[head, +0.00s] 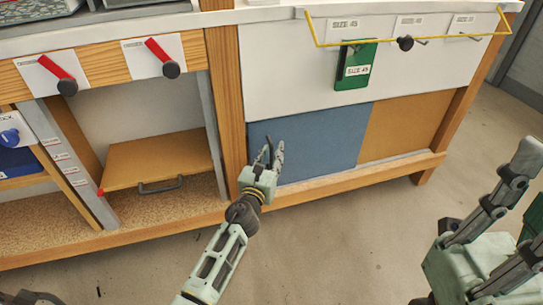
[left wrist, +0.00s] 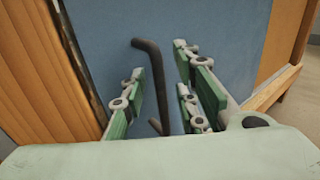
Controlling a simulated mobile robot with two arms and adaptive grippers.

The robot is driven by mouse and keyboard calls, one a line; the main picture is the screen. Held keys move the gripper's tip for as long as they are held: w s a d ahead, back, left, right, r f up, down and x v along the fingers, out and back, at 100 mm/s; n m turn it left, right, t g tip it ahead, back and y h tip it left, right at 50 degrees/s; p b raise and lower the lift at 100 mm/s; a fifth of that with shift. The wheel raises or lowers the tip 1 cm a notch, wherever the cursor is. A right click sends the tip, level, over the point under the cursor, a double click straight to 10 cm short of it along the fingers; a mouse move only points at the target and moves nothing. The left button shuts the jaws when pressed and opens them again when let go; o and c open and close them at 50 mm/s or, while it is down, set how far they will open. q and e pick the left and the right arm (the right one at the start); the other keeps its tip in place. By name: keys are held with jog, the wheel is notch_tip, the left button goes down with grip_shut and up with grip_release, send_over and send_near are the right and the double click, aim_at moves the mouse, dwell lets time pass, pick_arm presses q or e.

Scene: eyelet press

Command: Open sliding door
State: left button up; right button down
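The blue door panel (head: 325,140) fills the lower left part of the bench front and also fills the left wrist view (left wrist: 235,40). A dark bar handle (left wrist: 148,70) stands upright near the panel's left edge. My left gripper (head: 272,152) is in front of the panel's left edge. In the left wrist view its green-padded fingers (left wrist: 168,85) are spread apart, with the handle between them and gaps showing. The palm hides the lower part of the view. My right gripper (head: 525,205) is at the right edge, away from the bench, with its fingers apart and empty.
A tan panel (head: 405,125) lies right of the blue one. A wooden post (head: 226,90) stands just left of the blue panel. A green tag (head: 356,65) and a yellow bar (head: 350,45) are above. Bare floor (head: 350,240) lies in front.

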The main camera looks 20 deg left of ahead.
pick_arm(q)
grip_shut()
dwell(0.6)
